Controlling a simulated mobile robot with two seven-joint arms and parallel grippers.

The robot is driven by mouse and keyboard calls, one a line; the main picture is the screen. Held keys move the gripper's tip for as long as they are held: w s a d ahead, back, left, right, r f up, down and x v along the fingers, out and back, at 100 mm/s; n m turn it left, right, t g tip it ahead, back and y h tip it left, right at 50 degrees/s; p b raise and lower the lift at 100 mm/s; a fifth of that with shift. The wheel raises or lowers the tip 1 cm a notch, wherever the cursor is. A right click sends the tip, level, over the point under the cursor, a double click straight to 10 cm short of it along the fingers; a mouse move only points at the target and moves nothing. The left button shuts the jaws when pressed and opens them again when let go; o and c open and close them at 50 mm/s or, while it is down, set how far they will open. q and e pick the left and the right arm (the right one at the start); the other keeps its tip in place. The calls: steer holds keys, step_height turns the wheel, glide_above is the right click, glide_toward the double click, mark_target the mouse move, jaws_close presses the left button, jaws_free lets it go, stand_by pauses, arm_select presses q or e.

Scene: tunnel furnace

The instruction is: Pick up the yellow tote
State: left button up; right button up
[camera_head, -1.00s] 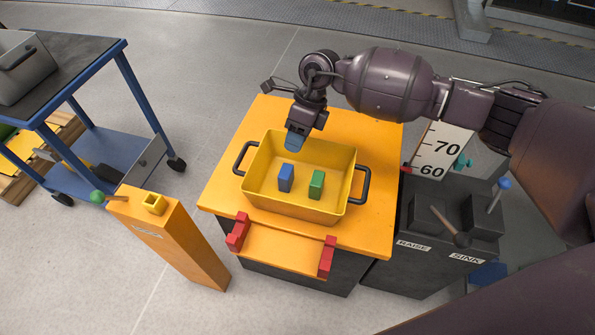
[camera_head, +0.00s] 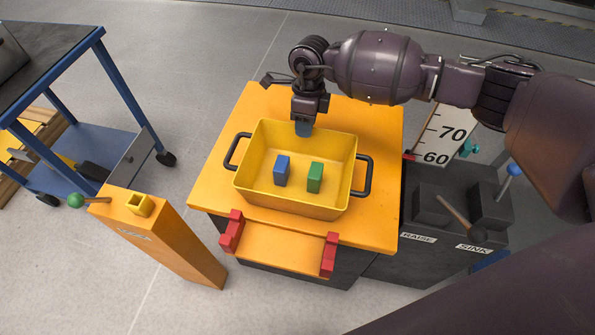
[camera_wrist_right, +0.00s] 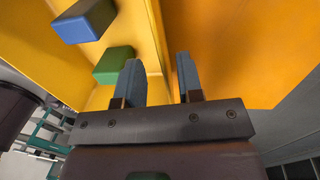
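The yellow tote (camera_head: 335,140) stands on the orange-topped table (camera_head: 375,150). It has black handles at its left and right ends. A blue block (camera_head: 282,171) and a green block (camera_head: 315,177) stand inside it; both blocks also show in the right wrist view (camera_wrist_right: 85,20) (camera_wrist_right: 114,66). My right gripper (camera_head: 303,129) points down at the middle of the tote's far wall. In the right wrist view the fingers of this gripper (camera_wrist_right: 160,82) are apart, with the tote's wall edge (camera_wrist_right: 157,40) running between them. My left gripper is not in view.
Red brackets (camera_head: 232,232) sit at the table's front. An orange post (camera_head: 165,240) with a green-knobbed lever stands at the front left. A blue cart (camera_head: 85,150) is at the left. A dark lever console (camera_head: 440,215) labelled RAISE and SINK stands at the right.

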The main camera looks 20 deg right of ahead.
mark_target(304, 139)
step_height(304, 139, down, 5)
steer(key=shift+s+a+r+b, duration=0.1)
steer(key=shift+a+b, duration=0.05)
steer(key=shift+b, duration=0.5)
steer(key=shift+r, duration=0.15)
jaws_close()
